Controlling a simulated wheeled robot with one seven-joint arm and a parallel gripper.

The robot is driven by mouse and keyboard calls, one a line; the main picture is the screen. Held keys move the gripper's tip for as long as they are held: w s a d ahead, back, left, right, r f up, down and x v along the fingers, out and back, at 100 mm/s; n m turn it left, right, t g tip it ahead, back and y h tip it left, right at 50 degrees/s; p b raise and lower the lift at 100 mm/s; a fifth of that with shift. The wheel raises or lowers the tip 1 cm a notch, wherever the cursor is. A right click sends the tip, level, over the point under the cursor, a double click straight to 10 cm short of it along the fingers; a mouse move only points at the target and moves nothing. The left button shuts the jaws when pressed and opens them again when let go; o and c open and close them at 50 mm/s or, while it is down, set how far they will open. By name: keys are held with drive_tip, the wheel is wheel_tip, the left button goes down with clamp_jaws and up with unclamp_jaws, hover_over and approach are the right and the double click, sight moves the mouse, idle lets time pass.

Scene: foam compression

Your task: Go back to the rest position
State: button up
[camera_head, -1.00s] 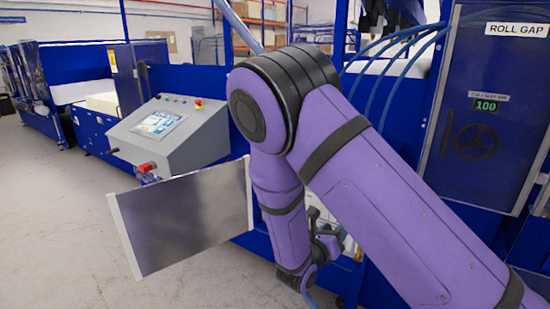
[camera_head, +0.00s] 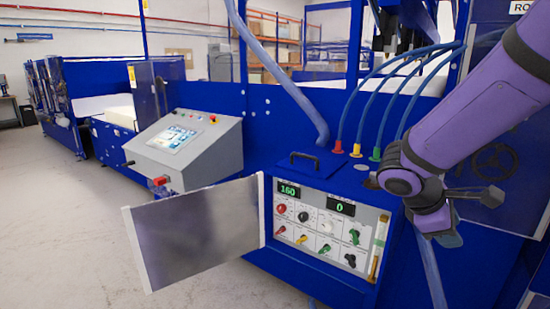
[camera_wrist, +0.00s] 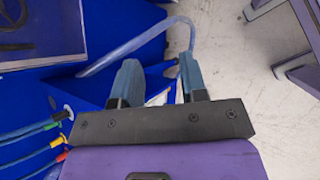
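My arm (camera_head: 465,125) is raised at the right in the head view, bent down at its end. My gripper (camera_head: 457,215) hangs right of the control panel (camera_head: 325,232), clear of its knobs as far as I can see. In the wrist view the two blue-grey fingers of my gripper (camera_wrist: 158,78) stand apart, with no held object visible between them. The panel has two green displays and several knobs and switches.
An open metal door (camera_head: 200,235) juts out left of the panel. A grey console (camera_head: 187,145) stands behind it. Blue hoses (camera_head: 372,108) rise near my arm. A blue tube (camera_wrist: 135,48) passes close beyond the fingers. Grey floor (camera_head: 60,220) is free at left.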

drive_tip(key=s+a+r+m+t+y, duration=0.3)
drive_tip(key=s+r+m+t+y, duration=0.2)
drive_tip(key=s+r+m+y, duration=0.3)
drive_tip(key=s+r+m, duration=0.3)
drive_tip(key=s, duration=0.3)
drive_tip(key=shift+s+r+m+y, duration=0.2)
drive_tip(key=shift+r+m+y, duration=0.05)
drive_tip(key=shift+m+y, duration=0.05)
